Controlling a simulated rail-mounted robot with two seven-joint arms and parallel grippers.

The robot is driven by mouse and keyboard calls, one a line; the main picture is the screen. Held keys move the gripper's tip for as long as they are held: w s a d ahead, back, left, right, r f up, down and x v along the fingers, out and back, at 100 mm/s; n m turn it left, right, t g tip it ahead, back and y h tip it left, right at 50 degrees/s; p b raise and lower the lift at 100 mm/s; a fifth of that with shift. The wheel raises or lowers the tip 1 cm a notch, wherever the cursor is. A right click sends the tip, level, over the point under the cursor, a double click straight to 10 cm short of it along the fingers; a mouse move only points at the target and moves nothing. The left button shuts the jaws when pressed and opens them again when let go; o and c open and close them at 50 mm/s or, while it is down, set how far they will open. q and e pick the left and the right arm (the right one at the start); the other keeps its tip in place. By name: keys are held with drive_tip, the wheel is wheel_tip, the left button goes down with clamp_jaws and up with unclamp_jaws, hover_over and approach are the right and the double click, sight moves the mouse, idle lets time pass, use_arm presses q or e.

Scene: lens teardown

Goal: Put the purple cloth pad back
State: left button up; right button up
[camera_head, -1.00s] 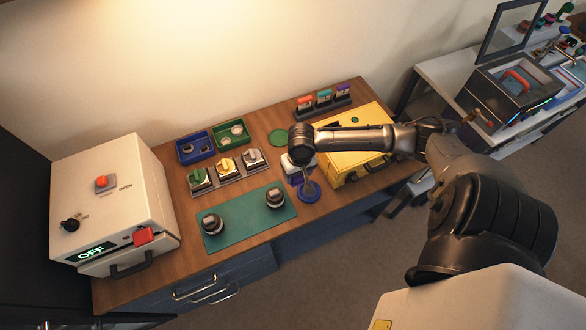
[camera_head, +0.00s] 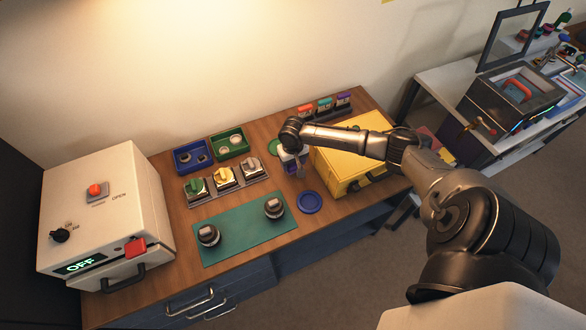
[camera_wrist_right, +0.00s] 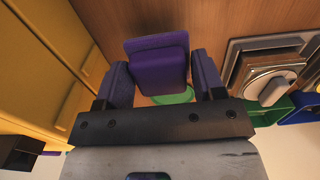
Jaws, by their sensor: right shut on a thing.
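The purple cloth pad (camera_wrist_right: 158,62) shows in the right wrist view as a dark purple block with a lighter upper part. My right gripper (camera_wrist_right: 165,88) is shut on it, with one finger on each side. In the head view my right gripper (camera_head: 299,172) hangs over the table between the yellow case and the row of three square-based pieces. The pad is mostly hidden there by the wrist. I cannot tell whether the pad touches the table. My left gripper is not in view.
A blue round dish (camera_head: 309,202) lies in front of the gripper. The yellow case (camera_head: 346,167) stands close on its right. A green mat (camera_head: 240,226) bears two dark round pieces. A rack (camera_head: 325,107) with three coloured tops and two bins (camera_head: 193,155) stand behind.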

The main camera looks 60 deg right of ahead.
sight(293, 168)
wheel_tip(293, 168, down, 4)
drive_tip(key=shift+r, duration=0.15)
drive_tip(key=shift+f, duration=0.2)
drive_tip(key=o, duration=0.8)
drive_tip(key=shift+o, duration=0.2)
drive_tip(key=shift+r, duration=0.1)
wheel_tip(293, 168, up, 10)
drive_tip(key=shift+r+p, duration=0.15)
drive_tip(key=shift+p, duration=0.35)
drive_tip(key=shift+r, duration=0.85)
